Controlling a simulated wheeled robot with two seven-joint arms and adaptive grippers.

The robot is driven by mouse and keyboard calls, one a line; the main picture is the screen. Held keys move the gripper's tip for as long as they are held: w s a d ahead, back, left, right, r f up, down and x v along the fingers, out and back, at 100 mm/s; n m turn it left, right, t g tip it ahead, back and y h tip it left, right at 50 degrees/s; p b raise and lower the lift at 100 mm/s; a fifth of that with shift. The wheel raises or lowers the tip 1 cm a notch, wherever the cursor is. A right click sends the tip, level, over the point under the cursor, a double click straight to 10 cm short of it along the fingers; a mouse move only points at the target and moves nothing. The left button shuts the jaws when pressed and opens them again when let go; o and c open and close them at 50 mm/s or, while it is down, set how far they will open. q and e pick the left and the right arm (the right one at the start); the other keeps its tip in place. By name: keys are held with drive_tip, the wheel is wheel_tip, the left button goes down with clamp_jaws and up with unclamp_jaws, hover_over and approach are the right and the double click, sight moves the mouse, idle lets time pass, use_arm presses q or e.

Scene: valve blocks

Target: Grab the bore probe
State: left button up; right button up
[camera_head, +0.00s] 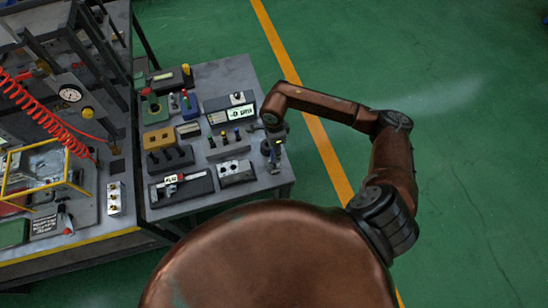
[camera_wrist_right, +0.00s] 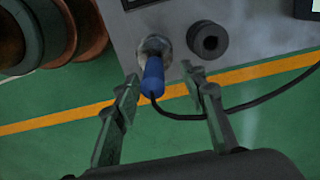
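The bore probe appears to be the blue-handled tool (camera_wrist_right: 153,78) in the right wrist view. Its handle points toward my right gripper, its other end sits at a round metal fitting on the grey table, and a black cable runs off to the right. My right gripper (camera_wrist_right: 161,82) is open, with one finger on each side of the handle's free end and gaps visible on both sides. In the head view my right gripper (camera_head: 273,150) is over the right edge of the small table, and the probe cannot be made out there. My left gripper is not in view.
A black round knob-like part (camera_wrist_right: 208,40) stands just right of the probe. The small grey table (camera_head: 222,75) holds a display box (camera_head: 229,107), a yellow block (camera_head: 159,138), a caliper case (camera_head: 181,188) and a grey block (camera_head: 236,173). Green floor to the right is clear.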

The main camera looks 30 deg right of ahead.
drive_tip(key=f, duration=0.1)
drive_tip(key=f+p, duration=0.1)
drive_tip(key=f, duration=0.3)
drive_tip(key=shift+s+a+f, duration=0.1)
drive_tip(key=shift+s+a, duration=0.2)
drive_tip(key=shift+f, duration=0.35)
drive_tip(key=shift+c, duration=0.3)
clamp_jaws()
